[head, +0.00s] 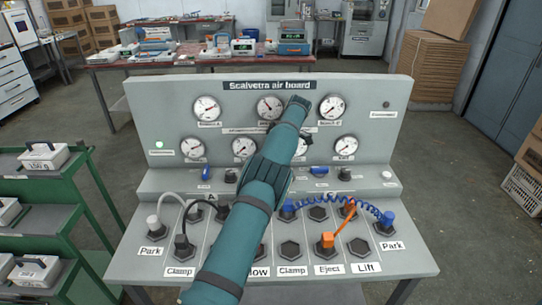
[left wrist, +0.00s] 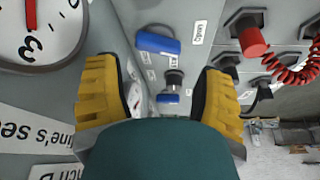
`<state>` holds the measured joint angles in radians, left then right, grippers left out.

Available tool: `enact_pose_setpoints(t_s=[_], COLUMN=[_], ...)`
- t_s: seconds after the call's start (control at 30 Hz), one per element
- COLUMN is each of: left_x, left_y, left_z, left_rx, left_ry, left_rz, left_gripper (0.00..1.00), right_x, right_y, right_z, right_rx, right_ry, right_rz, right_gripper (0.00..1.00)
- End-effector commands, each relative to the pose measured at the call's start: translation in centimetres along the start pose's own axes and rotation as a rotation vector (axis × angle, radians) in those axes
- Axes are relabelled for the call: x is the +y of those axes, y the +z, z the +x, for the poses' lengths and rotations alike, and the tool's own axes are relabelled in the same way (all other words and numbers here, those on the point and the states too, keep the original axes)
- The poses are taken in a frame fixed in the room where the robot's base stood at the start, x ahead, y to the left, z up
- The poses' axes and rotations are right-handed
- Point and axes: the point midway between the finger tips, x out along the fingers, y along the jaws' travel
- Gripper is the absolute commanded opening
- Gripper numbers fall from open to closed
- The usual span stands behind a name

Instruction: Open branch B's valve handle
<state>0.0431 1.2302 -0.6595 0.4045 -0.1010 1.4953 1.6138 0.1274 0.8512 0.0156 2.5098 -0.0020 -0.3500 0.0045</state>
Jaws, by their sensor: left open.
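The air board (head: 366,130) has a row of valves on its ledge. A blue valve handle (head: 205,172) sits above the letter A at left, and another blue handle (head: 320,170) sits right of my arm. My left arm crosses the board's middle and hides part of the valve row; I cannot tell which handle is branch B's. My left gripper (left wrist: 160,68) is open and empty, its yellow fingers spread. In the left wrist view, a large blue handle (left wrist: 158,43) and a smaller blue one (left wrist: 168,98) show beyond the gap, apart from the fingers. My right gripper is out of view.
Several pressure gauges (head: 331,106) line the upright panel. Hoses and plugs, including a blue coiled hose (head: 350,205) and an orange plug (head: 327,241), stand on the sloped front. A green cart (head: 75,200) stands at left. A red plug (left wrist: 252,42) shows in the wrist view.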

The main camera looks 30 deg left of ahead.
Motion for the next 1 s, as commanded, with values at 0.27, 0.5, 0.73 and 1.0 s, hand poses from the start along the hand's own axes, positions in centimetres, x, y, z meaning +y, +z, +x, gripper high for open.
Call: enact_pose_setpoints(t_s=[0.27,0.5,0.73,1.0], left_x=[0.0,-0.4,-1.7,-4.8], left_y=[-1.9,-3.9,-5.5,-6.5], left_z=[-0.2,-0.6,-1.1,-2.4], left_rx=[-0.053,-0.120,-0.152,-0.101], left_ry=[0.037,0.129,0.266,0.495], left_rz=[0.189,0.495,0.824,1.278], left_gripper=[0.50,0.50,0.50,0.50], right_x=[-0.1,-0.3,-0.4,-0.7], right_y=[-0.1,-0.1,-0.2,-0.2], right_z=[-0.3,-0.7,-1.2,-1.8], right_rx=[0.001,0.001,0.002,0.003], right_ry=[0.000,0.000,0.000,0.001], right_rz=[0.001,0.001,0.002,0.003], right_gripper=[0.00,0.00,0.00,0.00])
